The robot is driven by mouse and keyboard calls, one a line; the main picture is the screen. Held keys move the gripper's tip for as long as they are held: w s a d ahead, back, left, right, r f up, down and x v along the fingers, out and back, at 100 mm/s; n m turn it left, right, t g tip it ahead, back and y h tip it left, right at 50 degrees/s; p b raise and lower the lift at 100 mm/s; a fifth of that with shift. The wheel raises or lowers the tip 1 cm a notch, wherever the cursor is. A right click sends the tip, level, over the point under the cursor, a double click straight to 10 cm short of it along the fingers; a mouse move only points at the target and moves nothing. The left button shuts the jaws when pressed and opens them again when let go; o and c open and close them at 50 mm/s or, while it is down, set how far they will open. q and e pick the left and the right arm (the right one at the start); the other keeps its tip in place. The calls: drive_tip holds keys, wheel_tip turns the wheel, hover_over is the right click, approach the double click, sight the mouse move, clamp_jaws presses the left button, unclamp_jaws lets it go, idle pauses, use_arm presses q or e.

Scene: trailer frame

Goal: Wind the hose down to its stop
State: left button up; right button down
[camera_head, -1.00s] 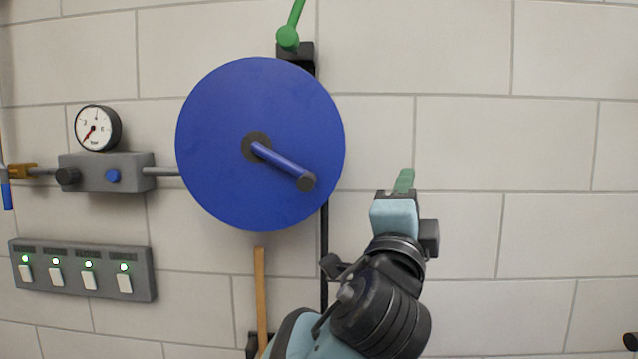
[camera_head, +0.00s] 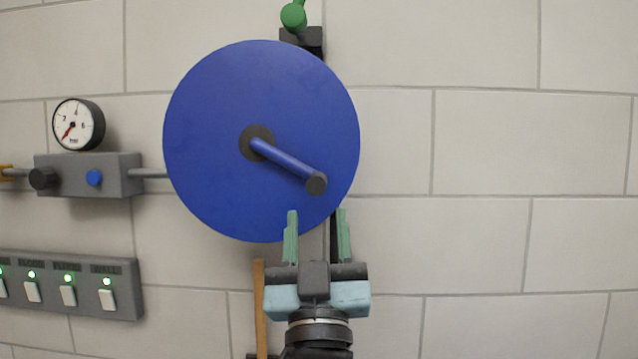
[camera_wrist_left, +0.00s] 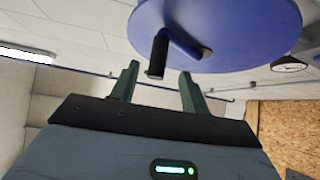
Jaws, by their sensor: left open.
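The hose reel's round blue disc (camera_head: 215,150) is on the wall, with a blue crank (camera_head: 285,160) reaching from its dark hub to the lower right. The crank ends in a dark grip (camera_head: 316,183). In the left wrist view the disc (camera_wrist_left: 225,25) is above, and the dark grip (camera_wrist_left: 158,57) hangs beyond and above the gap between the fingers. My left gripper (camera_head: 317,225) is open and empty just below the grip, fingers pointing up, apart from it. The hose itself cannot be made out. My right gripper is not in view.
A pressure gauge (camera_head: 78,124) sits on a grey valve block (camera_head: 110,175) at left. Below it is a switch panel (camera_head: 70,283) with green lights. A green lever (camera_head: 293,17) is above the disc. A wooden handle (camera_head: 260,305) stands beside my gripper. The right wall is clear.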

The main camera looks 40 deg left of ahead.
sight(317, 182)
use_arm(q)
drive_tip(key=p+x, duration=0.2)
drive_tip(key=x, duration=0.4)
drive_tip(key=shift+r, duration=0.5)
drive_tip(key=shift+w+a+r+p, duration=0.2)
drive_tip(key=shift+w+a+p, duration=0.1)
drive_tip(key=shift+w, duration=0.2)
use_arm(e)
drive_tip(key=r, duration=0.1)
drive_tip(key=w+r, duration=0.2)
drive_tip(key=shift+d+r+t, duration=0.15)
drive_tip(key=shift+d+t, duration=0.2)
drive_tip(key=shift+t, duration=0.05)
use_arm(q)
clamp_jaws()
